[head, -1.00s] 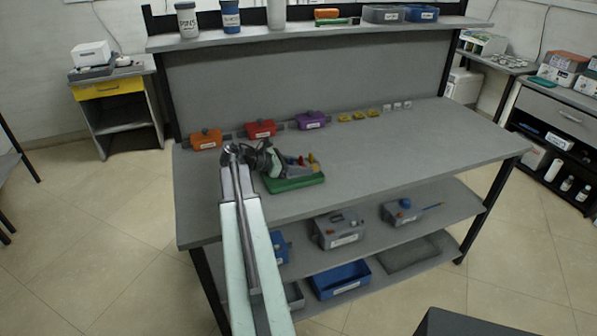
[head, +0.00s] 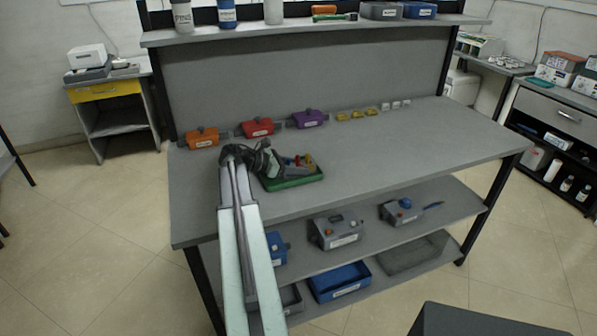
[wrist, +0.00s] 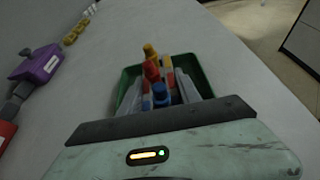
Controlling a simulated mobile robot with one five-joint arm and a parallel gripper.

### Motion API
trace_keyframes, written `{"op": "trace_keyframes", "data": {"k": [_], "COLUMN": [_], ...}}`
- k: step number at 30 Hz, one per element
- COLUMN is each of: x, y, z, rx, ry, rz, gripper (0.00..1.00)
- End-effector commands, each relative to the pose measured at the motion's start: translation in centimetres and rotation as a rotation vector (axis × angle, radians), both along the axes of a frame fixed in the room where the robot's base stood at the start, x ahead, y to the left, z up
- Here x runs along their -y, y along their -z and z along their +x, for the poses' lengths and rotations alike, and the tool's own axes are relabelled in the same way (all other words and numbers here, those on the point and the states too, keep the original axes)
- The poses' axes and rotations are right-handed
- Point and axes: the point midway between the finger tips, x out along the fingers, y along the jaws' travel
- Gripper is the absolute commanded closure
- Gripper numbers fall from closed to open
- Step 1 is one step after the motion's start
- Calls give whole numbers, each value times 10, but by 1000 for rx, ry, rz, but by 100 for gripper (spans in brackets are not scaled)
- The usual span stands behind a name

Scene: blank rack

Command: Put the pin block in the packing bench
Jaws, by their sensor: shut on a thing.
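A block with red, yellow and blue pins, which looks like the pin block (wrist: 152,70), is at the green tray (wrist: 203,80) in the wrist view. My gripper (wrist: 160,82) has its grey fingers on either side of it and is shut on it. In the head view the pins (head: 305,160) show just past my gripper (head: 287,163), low over the green tray (head: 295,183). The tray rests on the grey bench top (head: 400,150), near its left front. The block's underside is hidden, so I cannot tell whether it touches the tray.
Orange (head: 202,138), red (head: 258,127) and purple (head: 308,119) labelled boxes line the back of the bench, with small yellow and white pieces to their right. The bench's right half is clear. Lower shelves hold grey units and a blue bin (head: 340,282).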

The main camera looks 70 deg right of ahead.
Motion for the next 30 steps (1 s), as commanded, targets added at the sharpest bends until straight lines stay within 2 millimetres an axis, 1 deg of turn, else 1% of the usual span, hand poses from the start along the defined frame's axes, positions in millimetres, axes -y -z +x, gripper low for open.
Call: {"op": "trace_keyframes", "data": {"k": [2, 6, 7, 8, 9, 17, 20, 23, 30], "x": [0, 0, 0, 0, 0, 0, 0, -10, -45], "y": [-1, 4, 3, 2, 2, 2, -5, -12, -36], "z": [0, -1, -1, -1, -1, -2, -1, 11, 55], "rx": [0, 0, 0, 0, 0, 0, 0, 0, 0], "ry": [1, 1, 1, 1, 1, 2, 2, 1, 0], "rz": [0, 0, 0, 0, 0, 0, 0, 0, 0], "gripper": [100, 100, 52, 44, 39, 39, 39, 39, 39]}}
